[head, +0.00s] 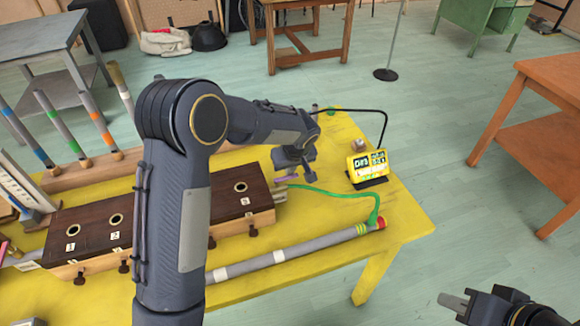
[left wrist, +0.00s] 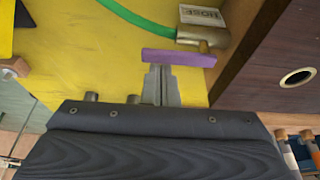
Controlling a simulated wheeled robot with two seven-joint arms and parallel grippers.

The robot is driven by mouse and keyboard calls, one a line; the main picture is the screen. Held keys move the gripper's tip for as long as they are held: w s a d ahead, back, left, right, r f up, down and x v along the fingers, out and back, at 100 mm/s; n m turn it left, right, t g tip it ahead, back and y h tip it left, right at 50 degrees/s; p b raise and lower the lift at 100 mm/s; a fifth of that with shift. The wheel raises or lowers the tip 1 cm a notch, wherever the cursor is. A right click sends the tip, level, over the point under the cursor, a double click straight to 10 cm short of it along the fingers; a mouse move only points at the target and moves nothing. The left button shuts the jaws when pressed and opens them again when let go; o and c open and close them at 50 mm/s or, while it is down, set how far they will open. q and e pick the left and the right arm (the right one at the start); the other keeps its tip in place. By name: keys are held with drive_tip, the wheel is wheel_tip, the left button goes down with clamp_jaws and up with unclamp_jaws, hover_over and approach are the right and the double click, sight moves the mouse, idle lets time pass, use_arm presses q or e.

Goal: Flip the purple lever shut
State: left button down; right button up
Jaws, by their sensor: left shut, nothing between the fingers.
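The purple lever (left wrist: 178,57) shows in the left wrist view as a flat bar lying across the picture, beside a metal valve (left wrist: 204,36) with brass on it. A green hose (left wrist: 135,17) joins the valve, and a label reading HOSE (left wrist: 201,15) is next to it. My left gripper (left wrist: 160,71) is shut and empty, its fingertips right at the lever's near edge; I cannot tell if they touch. My right gripper (head: 452,301) is at the lower right, away from the table.
The yellow table (head: 330,260) carries a dark wooden box (head: 90,222) with round holes, a long grey tube (head: 290,254) and a yellow timer display (head: 367,163). The green hose runs to the tube's red end. Coloured sticks stand at the left. An orange table (head: 545,75) stands right.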

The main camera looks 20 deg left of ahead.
use_arm(q)
drive_tip(key=shift+s+d+m+h+b, duration=0.2)
drive_tip(key=shift+m+h+b, duration=0.1)
drive_tip(key=shift+m+b, duration=0.35)
drive_tip(key=shift+s+d+f+m+b, duration=0.1)
drive_tip(key=shift+s+d+m+b, duration=0.15)
drive_tip(key=shift+m+b, duration=0.5)
drive_tip(key=shift+s+d+m+t+h, duration=0.15)
drive_tip(key=shift+s+m+h, duration=0.1)
drive_tip(key=shift+m, duration=0.25)
drive_tip(key=shift+s+a+m+t+h, duration=0.15)
drive_tip(key=shift+m+h, duration=0.1)
drive_tip(key=shift+m, duration=0.25)
drive_tip(key=s+m+h, duration=0.1)
drive_tip(key=m, duration=0.2)
drive_tip(key=s+m+h, duration=0.1)
drive_tip(key=m, duration=0.3)
drive_tip(key=s+m+g+h+p, duration=0.1)
drive_tip(key=s+m, duration=0.1)
drive_tip(key=m, duration=0.1)
drive_tip(key=shift+d+m, duration=0.2)
drive_tip(key=shift+m, duration=0.1)
drive_tip(key=shift+a, duration=0.1)
drive_tip(key=shift+w+a, duration=0.45)
drive_tip(key=shift+a, duration=0.1)
